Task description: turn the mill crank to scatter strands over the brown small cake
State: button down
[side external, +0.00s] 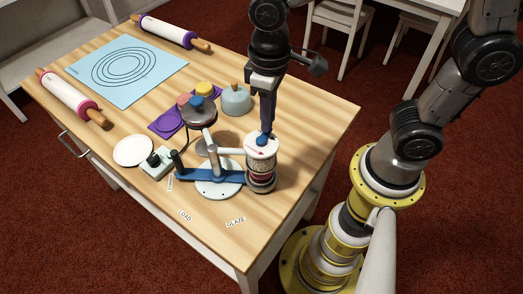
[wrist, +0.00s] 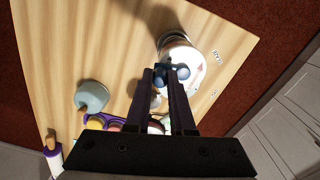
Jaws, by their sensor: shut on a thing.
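The mill (side external: 262,168) stands at the table's right side, a clear cylinder of pale strands with a white top on a white bracket. On its top is the blue crank knob (side external: 263,140), also seen in the wrist view (wrist: 183,72). My gripper (side external: 266,132) points down from above and is shut on this knob; its fingertips show in the wrist view (wrist: 172,75). A dark brown round shape (side external: 261,186) sits directly under the mill; I cannot tell surely whether it is the brown small cake. The mill hides most of it.
A blue bar (side external: 205,176) on a white round base (side external: 217,190) lies left of the mill. A control box (side external: 157,161) and white plate (side external: 132,151) are further left.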

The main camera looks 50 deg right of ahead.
aim_at(250, 136)
jog(key=shift+w+a, duration=0.3)
jog(key=shift+w, duration=0.3)
jog(key=shift+w+a, duration=0.1)
jog(key=shift+w+a, duration=0.35)
jog(key=shift+a, duration=0.05)
jog(key=shift+r, duration=0.1)
jog(key=shift+a, duration=0.1)
jog(key=shift+w+a, duration=0.2)
jog(key=shift+a, duration=0.4)
